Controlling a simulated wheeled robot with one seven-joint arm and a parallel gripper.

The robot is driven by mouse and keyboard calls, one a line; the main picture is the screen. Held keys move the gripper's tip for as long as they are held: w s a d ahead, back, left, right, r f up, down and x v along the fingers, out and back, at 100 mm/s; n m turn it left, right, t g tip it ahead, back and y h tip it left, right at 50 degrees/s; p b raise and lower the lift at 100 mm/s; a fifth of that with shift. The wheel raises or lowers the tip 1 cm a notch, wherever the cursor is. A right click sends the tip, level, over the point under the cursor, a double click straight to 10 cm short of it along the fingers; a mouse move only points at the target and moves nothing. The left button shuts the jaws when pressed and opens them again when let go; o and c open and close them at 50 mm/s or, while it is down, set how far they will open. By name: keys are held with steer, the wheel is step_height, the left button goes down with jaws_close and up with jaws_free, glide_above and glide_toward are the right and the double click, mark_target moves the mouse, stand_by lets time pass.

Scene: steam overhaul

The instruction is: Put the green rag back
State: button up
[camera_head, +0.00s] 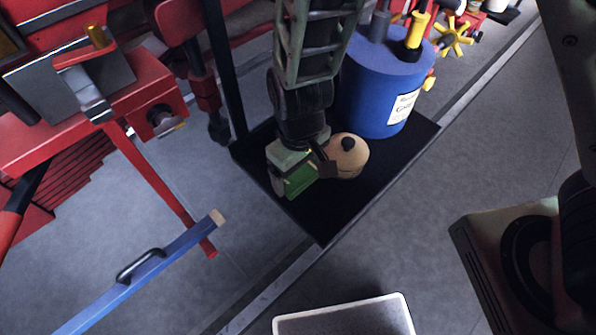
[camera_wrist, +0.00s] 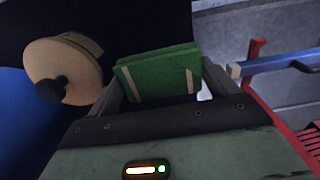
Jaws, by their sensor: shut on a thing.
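The green rag (camera_wrist: 158,74) is a folded, flat block with pale strips. It sits between the fingers of my gripper (camera_wrist: 152,88) in the wrist view. In the head view the green rag (camera_head: 300,181) shows at the end of my gripper (camera_head: 308,172), low over or on a black mat (camera_head: 325,222). I cannot tell whether the rag touches the mat. My gripper is shut on the rag. A round tan-wooden thing with a black knob (camera_head: 347,155) is right beside the gripper, and it also shows at the left in the wrist view (camera_wrist: 64,70).
A blue drum (camera_head: 383,90) with a white label stands on the mat behind the gripper. A black post (camera_head: 226,70) rises at the mat's left corner. Red machinery (camera_head: 150,110) and a blue bar with a handle (camera_head: 140,270) lie left. A white-rimmed tray (camera_head: 345,312) is in front.

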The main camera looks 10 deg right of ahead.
mark_target(299, 180)
steer(key=shift+f, duration=1.8)
steer(key=shift+f, duration=0.1)
steer(key=o, duration=0.7)
step_height(299, 180, up, 12)
steer(key=shift+r, duration=0.15)
steer(key=shift+n+y, duration=0.3)
steer(key=shift+n, duration=0.2)
steer(key=s+d+r, duration=0.2)
steer(key=s+r, duration=0.1)
steer(key=s+d+r, duration=0.3)
steer(key=s, duration=0.1)
steer(key=s+d+r, duration=0.3)
steer(key=s, duration=0.1)
steer(key=shift+s+r, duration=0.1)
steer(key=shift+r, duration=0.25)
